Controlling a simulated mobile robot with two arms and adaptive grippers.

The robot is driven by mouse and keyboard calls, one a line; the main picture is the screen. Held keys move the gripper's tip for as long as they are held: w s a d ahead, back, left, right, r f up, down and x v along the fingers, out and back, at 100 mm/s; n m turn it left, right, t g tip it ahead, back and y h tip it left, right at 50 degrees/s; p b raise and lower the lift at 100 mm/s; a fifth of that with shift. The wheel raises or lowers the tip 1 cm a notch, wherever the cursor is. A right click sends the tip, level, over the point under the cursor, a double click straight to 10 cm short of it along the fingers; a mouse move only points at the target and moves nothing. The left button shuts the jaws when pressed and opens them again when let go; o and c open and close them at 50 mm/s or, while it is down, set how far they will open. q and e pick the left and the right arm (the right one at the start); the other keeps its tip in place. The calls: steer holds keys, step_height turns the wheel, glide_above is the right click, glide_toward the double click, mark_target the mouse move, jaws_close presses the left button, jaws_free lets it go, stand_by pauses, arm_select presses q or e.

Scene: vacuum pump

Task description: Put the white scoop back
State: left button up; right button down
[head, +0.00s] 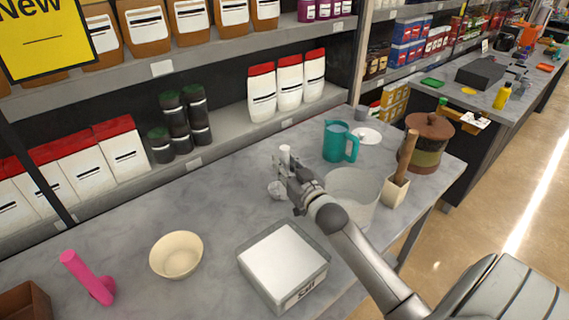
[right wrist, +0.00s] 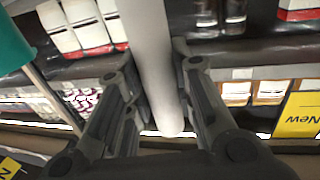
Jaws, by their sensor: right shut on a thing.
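My right gripper (head: 285,172) is shut on the white scoop (head: 278,190), above the grey marbled table. The scoop's handle end sticks up above the fingers in the head view and its rounded end shows below them. In the right wrist view, the long white handle (right wrist: 155,70) runs between the two fingers (right wrist: 155,95). Parts of the scoop are hidden by the fingers. My left gripper is not in view.
A clear round container (head: 352,192) stands right of the gripper, partly behind my arm. A cream bowl (head: 177,254) and pink object (head: 88,278) stand left. Shelves line the back.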

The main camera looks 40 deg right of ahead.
steer(key=c, duration=1.2)
jaws_free()
steer(key=shift+c, duration=0.2)
steer(key=shift+r, duration=0.1)
steer(key=shift+s, duration=0.25)
steer(key=s+a+b, duration=0.1)
steer(key=s+b, duration=0.1)
steer(key=s, duration=0.9)
steer(key=shift+s+a, duration=0.25)
